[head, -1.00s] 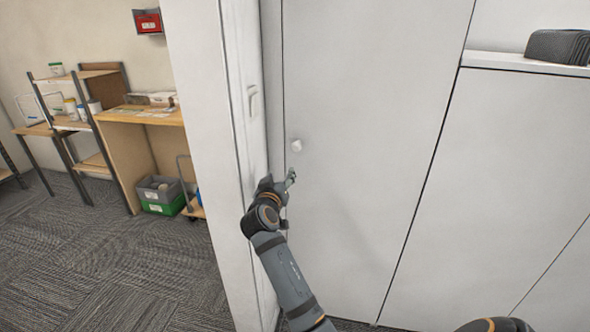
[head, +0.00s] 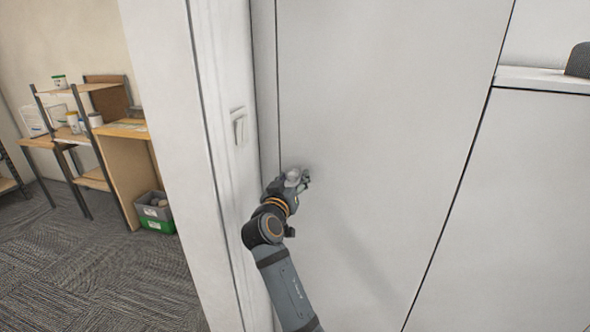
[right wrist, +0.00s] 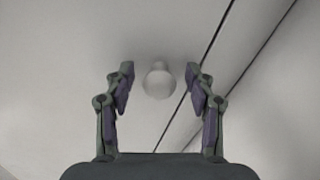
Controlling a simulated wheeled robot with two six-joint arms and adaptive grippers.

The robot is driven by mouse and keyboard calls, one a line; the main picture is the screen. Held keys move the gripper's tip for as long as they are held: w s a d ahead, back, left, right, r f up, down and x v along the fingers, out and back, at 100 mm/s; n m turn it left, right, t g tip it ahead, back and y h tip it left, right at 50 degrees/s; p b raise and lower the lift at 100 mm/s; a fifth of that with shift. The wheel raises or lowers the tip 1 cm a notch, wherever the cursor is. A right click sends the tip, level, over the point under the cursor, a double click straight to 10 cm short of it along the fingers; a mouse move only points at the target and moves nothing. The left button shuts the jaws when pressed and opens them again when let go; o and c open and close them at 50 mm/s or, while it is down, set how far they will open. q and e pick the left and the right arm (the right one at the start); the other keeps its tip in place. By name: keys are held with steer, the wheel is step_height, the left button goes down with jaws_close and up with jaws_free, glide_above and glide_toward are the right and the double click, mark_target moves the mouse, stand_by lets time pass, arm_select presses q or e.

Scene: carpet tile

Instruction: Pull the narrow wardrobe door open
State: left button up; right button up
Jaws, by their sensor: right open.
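The narrow wardrobe door (head: 370,130) is a tall pale panel, flush in its frame and closed. Its round white knob (right wrist: 158,82) shows in the right wrist view between my fingers and beyond their tips. In the head view the knob (head: 292,176) is partly covered by my right gripper (head: 304,180), which is at the door's left edge. My right gripper also shows in the right wrist view (right wrist: 160,84), open, with one finger on each side of the knob and a gap on both sides. My left gripper is not in view.
A white wall end (head: 205,130) with a light switch (head: 239,127) stands just left of the door. A lower cabinet panel (head: 520,190) is to the right. Shelves, a wooden desk (head: 125,130) and a crate (head: 154,212) stand far left on open carpet.

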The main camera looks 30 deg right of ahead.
steer(key=shift+w+d, duration=0.15)
steer(key=shift+d, duration=0.05)
steer(key=shift+s+a+r, duration=0.2)
steer(key=shift+a, duration=0.1)
steer(key=shift+s+a+r, duration=0.1)
steer(key=shift+a, duration=0.05)
steer(key=shift+c, duration=3.3)
steer(key=c, duration=0.5)
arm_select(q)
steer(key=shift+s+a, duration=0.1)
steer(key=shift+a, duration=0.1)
arm_select(e)
steer(key=shift+f, duration=0.2)
